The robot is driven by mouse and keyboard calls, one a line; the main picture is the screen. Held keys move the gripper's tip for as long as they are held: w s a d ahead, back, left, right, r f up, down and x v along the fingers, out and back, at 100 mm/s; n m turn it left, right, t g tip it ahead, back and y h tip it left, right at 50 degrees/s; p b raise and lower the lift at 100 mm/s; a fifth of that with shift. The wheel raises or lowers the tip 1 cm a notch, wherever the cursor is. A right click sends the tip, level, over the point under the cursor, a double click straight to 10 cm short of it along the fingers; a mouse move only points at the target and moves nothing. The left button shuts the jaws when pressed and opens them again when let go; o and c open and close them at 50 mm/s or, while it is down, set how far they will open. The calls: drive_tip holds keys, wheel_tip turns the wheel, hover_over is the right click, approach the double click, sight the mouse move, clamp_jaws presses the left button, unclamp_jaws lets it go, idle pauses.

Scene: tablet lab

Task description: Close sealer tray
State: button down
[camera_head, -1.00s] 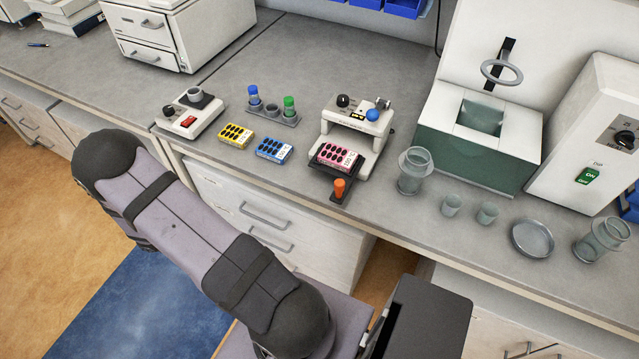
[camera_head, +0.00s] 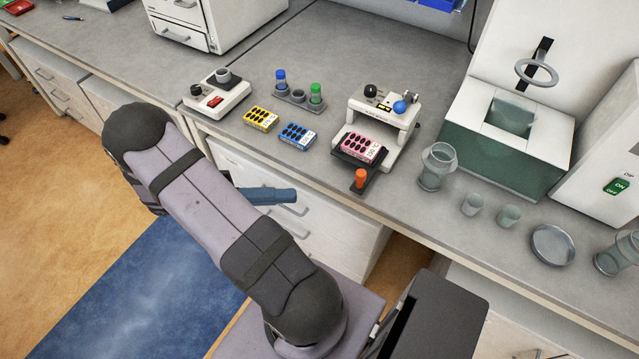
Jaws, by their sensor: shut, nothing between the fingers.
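The sealer (camera_head: 385,108) is a white bench device with a black knob and a blue ball-ended lever on top. Its dark tray (camera_head: 371,172) sticks out of the front toward the bench edge, pulled out. An orange knob (camera_head: 361,177) stands on the tray's near end. A pink blister pack (camera_head: 361,147) lies on the tray. My gripper (camera_head: 286,196) shows as a blue tip poking out from behind my arm, in front of the drawers. It is shut and empty, left of and below the tray, apart from it. The rest of it is hidden.
Yellow (camera_head: 261,118) and blue (camera_head: 297,135) packs lie left of the sealer. Behind them is a rack (camera_head: 298,98) with blue-topped and green-topped vials. A glass jar (camera_head: 437,166) and small beakers (camera_head: 473,204) stand to the right. The bench front edge is below the tray.

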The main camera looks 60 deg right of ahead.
sight(363, 154)
drive_tip(key=w+d+p+x, duration=0.1)
drive_tip(key=p+x, duration=0.4)
drive_tip(key=x, duration=0.7)
drive_tip(key=shift+d, duration=0.85)
drive_tip(key=d, duration=1.1)
drive_tip(key=shift+d+f, duration=0.1)
drive_tip(key=shift+d, duration=0.2)
drive_tip(key=shift+w+d, duration=0.1)
drive_tip(key=shift+r, duration=0.25)
